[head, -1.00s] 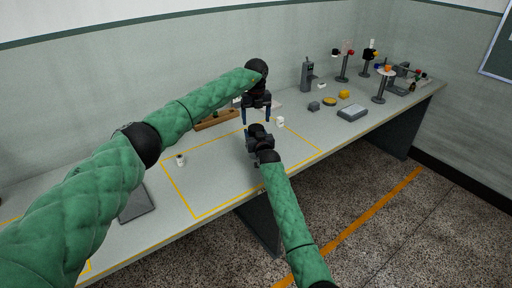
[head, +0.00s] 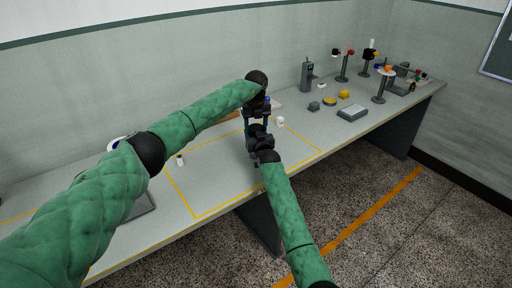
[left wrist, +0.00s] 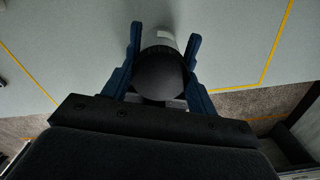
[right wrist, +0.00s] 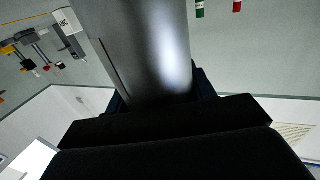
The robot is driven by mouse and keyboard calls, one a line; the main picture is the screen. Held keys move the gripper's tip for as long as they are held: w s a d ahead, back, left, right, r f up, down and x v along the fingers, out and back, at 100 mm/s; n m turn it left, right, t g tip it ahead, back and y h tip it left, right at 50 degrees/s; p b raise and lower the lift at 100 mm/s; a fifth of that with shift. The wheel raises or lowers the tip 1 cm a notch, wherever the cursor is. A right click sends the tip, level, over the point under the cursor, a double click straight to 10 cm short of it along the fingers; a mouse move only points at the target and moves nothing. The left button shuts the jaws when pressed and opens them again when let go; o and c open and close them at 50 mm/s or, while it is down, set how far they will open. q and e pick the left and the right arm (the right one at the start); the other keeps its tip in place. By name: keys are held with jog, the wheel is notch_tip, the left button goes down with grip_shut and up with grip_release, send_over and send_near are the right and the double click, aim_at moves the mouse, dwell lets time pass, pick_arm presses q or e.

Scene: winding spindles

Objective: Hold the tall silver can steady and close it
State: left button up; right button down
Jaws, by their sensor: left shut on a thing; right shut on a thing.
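The tall silver can (right wrist: 150,45) rises between the fingers of my right gripper (right wrist: 158,92) in the right wrist view, a dark slit down its side. My right gripper is shut on it; the head view hides most of the can behind the grippers. My left gripper (head: 257,120) is right above my right gripper. In the left wrist view its blue fingers (left wrist: 165,50) are shut on a dark round lid (left wrist: 160,74). I cannot tell whether the lid is seated on the can.
A small white block (head: 280,121) stands right of the grippers, and a small white jar (head: 180,160) stands left. A wooden rack (head: 228,115) is partly hidden behind my left arm. A grey box (head: 353,113) and several stands are farther right. The yellow-taped area in front is mostly clear.

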pick_arm(q)
jog(key=m, duration=0.6)
dwell(0.3)
jog(key=o, duration=1.1)
jog(key=shift+r, duration=2.25)
jog(key=shift+c, duration=0.5)
jog(key=shift+r+n, duration=0.8)
jog(key=shift+r, duration=0.95)
